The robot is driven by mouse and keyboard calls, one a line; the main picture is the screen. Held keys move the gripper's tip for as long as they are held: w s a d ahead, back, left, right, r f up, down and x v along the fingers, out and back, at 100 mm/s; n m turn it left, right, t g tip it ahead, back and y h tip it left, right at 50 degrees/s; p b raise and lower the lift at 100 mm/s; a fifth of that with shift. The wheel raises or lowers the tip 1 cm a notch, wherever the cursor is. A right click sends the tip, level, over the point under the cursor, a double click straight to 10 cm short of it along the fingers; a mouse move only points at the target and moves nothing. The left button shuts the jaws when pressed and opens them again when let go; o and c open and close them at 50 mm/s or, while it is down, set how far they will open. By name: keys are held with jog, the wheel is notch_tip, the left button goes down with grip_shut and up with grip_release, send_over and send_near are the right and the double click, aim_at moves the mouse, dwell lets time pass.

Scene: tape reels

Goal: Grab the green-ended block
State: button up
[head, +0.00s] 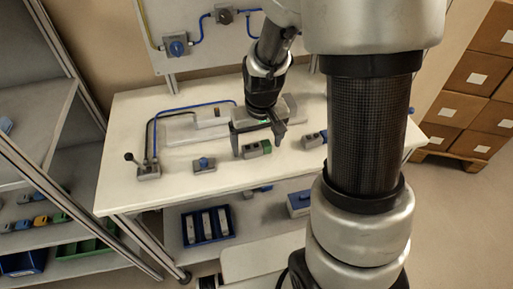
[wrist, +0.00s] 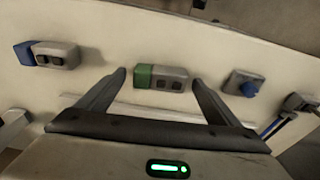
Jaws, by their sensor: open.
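The green-ended block (head: 257,149) is a small grey block with a green end, lying on the white table. My gripper (head: 258,138) is above and beside the block in the head view. In the wrist view my gripper (wrist: 158,82) is open, with the fingers spread to either side of the block. I cannot tell whether either finger touches it.
A blue-ended grey block (head: 313,140) lies to the right on the table (head: 125,195). A grey fitting with a blue knob (head: 203,164) stands to the left, near a lever box (head: 148,172) with cables. A blue tray (head: 208,225) sits on the shelf below.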

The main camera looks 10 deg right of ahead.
jog(key=c, duration=1.2)
